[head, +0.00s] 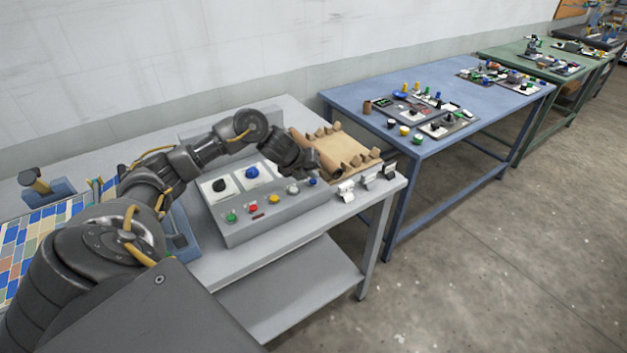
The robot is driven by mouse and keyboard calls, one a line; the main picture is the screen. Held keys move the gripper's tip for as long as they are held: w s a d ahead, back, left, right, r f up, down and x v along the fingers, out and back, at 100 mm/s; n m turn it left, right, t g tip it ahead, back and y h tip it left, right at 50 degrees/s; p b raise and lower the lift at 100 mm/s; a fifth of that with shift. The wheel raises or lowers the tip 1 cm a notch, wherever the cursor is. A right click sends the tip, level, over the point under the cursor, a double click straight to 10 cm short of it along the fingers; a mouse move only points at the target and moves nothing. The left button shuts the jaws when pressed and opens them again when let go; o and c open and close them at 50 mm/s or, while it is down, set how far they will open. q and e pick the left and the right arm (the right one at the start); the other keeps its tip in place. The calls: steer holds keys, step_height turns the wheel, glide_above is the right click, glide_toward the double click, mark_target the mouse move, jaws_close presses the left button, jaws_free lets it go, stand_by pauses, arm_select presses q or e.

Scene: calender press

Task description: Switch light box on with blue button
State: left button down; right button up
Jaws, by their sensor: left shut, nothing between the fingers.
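A grey control box (262,229) stands on the grey table. Its sloped front carries a row of buttons: green (231,217), red (253,208), yellow (274,199), white (293,188) and, at the right end, the blue button (312,182). Two white plates on its top hold a black knob (219,185) and a blue knob (252,172). My left gripper (311,172) is shut and empty, pointing down just above and behind the blue button. I cannot tell whether it touches the button. My right gripper is not in view.
A tan board with brown rolls (352,152) lies right behind my gripper. Small white and black clips (368,180) stand at the table's right edge. A blue table (450,150) with panels and a green table (540,67) stand farther right. Floor between tables is clear.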

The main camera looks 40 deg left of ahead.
mark_target(311, 182)
arm_select(q)
steer(key=shift+f, duration=0.1)
stand_by(0.5)
steer(key=shift+f+b, duration=0.35)
steer(key=shift+b, duration=0.05)
steer(key=shift+r+p, duration=0.4)
steer(key=shift+p, duration=0.05)
step_height(311, 182, up, 6)
steer(key=p, duration=0.5)
steer(key=shift+r+p, duration=0.1)
steer(key=shift+p, duration=0.2)
